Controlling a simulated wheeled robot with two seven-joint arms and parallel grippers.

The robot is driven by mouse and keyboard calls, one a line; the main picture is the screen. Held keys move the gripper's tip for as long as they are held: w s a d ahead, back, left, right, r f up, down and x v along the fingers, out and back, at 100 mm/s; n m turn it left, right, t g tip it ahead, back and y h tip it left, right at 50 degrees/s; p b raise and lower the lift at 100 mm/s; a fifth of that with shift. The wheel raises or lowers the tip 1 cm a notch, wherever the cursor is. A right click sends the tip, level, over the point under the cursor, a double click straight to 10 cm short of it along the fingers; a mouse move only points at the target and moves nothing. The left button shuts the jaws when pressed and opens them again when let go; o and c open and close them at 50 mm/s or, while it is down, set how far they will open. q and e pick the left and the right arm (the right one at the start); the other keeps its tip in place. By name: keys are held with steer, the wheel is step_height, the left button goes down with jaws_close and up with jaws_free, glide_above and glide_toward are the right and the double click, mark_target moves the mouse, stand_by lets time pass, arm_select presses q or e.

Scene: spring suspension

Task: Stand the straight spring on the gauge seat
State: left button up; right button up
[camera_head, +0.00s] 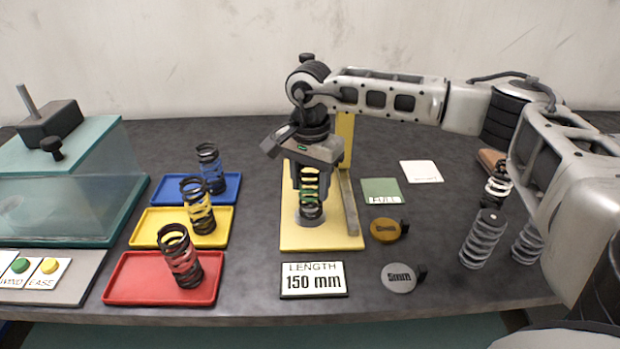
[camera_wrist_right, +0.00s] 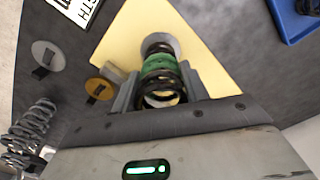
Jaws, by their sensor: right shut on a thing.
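My right gripper (camera_head: 309,178) is shut on a dark spring (camera_head: 311,208) with a coloured band, yellow and green in the head view. The spring looks upright over the grey round gauge seat (camera_head: 312,220) on the yellow gauge base (camera_head: 345,242). Its lower end meets the seat in the picture; I cannot tell if it bears on it. The right wrist view shows the fingers (camera_wrist_right: 158,88) on either side of the green-banded spring (camera_wrist_right: 160,66), with the seat (camera_wrist_right: 158,40) beyond. My left gripper is not in view.
Blue (camera_head: 230,195), yellow (camera_head: 150,230) and red (camera_head: 125,280) trays at left each hold a spring. A sign (camera_head: 313,280) reads "LENGTH 150 mm". Bronze (camera_head: 385,230) and grey (camera_head: 398,278) discs lie right of the gauge. Several springs (camera_head: 483,240) stand farther right.

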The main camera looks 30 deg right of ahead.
steer(key=shift+f, duration=0.35)
steer(key=o, duration=1.1)
steer(key=shift+o, duration=0.2)
steer(key=shift+r, duration=0.2)
step_height(320, 180, up, 11)
steer(key=shift+r+b, duration=0.1)
steer(key=shift+b, duration=0.65)
steer(key=shift+r, duration=0.45)
